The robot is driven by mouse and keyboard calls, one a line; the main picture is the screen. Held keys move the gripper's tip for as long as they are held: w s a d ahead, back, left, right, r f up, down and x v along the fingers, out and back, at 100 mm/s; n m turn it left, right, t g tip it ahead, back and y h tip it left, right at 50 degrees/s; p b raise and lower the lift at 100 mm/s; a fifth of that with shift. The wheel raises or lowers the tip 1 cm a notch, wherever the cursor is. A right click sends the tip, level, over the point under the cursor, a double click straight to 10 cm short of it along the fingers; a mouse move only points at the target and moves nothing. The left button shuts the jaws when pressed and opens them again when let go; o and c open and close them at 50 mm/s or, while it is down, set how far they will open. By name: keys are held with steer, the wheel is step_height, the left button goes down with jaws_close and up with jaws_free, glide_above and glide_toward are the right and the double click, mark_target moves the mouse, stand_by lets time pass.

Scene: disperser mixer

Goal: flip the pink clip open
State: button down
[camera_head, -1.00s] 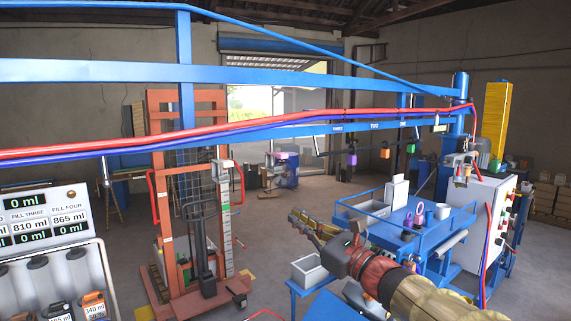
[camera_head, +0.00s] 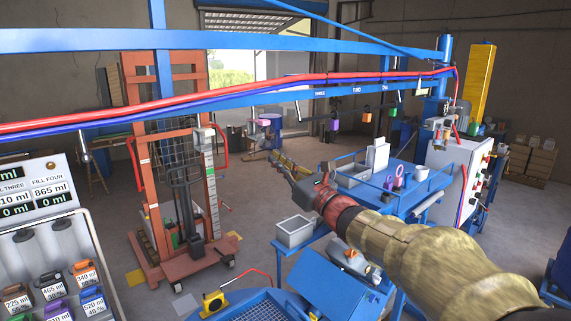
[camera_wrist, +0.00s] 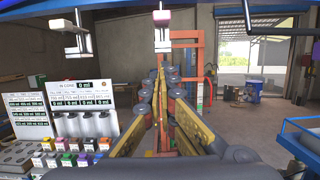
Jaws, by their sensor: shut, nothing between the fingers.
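My gripper (camera_head: 275,158) reaches left and away from me over the floor beyond the blue cart. Its long yellow fingers meet at the tips in the wrist view (camera_wrist: 159,66), shut with nothing between them. A small pale pinkish block (camera_head: 264,122) hangs under the blue beam just above the fingertips in the head view; it may be the pink clip. In the wrist view a pale pinkish block (camera_wrist: 161,18) hangs at the top centre, above and apart from the fingertips. I cannot tell from its small size whether it is open or shut.
Blue beams (camera_head: 300,88) with red and blue hoses cross above my arm. Purple (camera_head: 334,124), orange (camera_head: 366,117) and green (camera_head: 392,112) blocks hang from it. An orange lift (camera_head: 180,160) stands left, a blue cart (camera_head: 405,199) right, a fill panel (camera_head: 40,195) at lower left.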

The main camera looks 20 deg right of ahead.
mark_target(259, 136)
steer(key=w+r, duration=0.1)
steer(key=w+a+r+p, duration=0.1)
steer(key=r, duration=0.1)
steer(key=w+r+p, duration=0.1)
steer(key=shift+w+a+r, duration=0.15)
steer(key=shift+w+a, duration=0.15)
steer(key=shift+w, duration=0.1)
steer(key=shift+r, duration=0.4)
steer(key=shift+s+p, duration=0.1)
steer(key=shift+p, duration=0.2)
steer(key=shift+r, duration=0.1)
steer(key=shift+s+d+r+g+h+p, duration=0.1)
steer(key=shift+r+g+h+p, duration=0.25)
steer(key=shift+p, duration=0.25)
